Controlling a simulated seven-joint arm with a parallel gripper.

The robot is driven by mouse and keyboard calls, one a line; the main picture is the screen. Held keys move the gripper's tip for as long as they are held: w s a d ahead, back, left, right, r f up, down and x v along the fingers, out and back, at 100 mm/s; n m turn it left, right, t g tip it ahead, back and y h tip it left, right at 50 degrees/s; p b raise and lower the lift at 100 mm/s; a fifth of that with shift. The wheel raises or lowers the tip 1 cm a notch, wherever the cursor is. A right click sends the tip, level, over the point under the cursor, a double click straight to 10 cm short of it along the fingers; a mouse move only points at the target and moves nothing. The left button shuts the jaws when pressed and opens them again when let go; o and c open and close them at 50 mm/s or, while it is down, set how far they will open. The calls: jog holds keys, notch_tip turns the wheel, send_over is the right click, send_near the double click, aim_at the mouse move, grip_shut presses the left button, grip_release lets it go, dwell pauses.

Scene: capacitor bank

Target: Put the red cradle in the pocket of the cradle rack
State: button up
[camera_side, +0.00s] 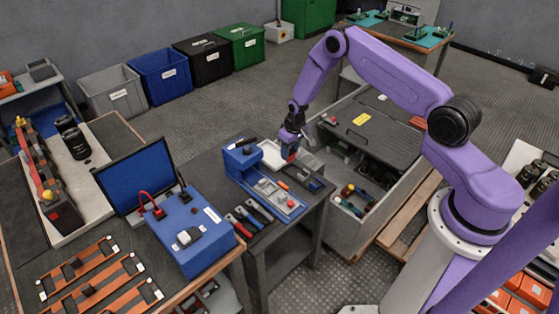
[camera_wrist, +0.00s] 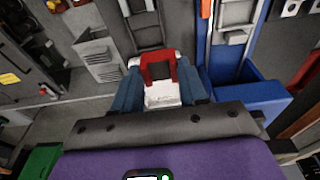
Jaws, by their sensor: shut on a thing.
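My gripper (camera_side: 290,147) points down over the small bench and is shut on the red cradle (camera_side: 291,156). In the wrist view the U-shaped red cradle (camera_wrist: 158,68) sits between my two blue-grey fingers (camera_wrist: 158,90), with something white showing behind it. A dark grey holder with recesses (camera_side: 310,179) lies beside the blue unit; it appears ahead of the cradle in the wrist view (camera_wrist: 146,30). I cannot tell for certain whether this holder is the cradle rack. The cradle appears apart from it, and its underside is hidden.
A blue unit with a grey rail (camera_side: 240,160) stands close beside my gripper. Several coloured-handled tools (camera_side: 248,216) lie at the bench's front left. A large open grey case (camera_side: 365,230) stands to the right.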

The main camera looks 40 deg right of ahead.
aim_at(293, 158)
jog(key=shift+d+f, duration=0.15)
jog(key=shift+d, duration=0.75)
jog(key=shift+f, duration=2.55)
jog(key=shift+f, duration=1.05)
jog(key=o, duration=1.1)
jog(key=shift+c, duration=0.2)
jog(key=shift+r, duration=4)
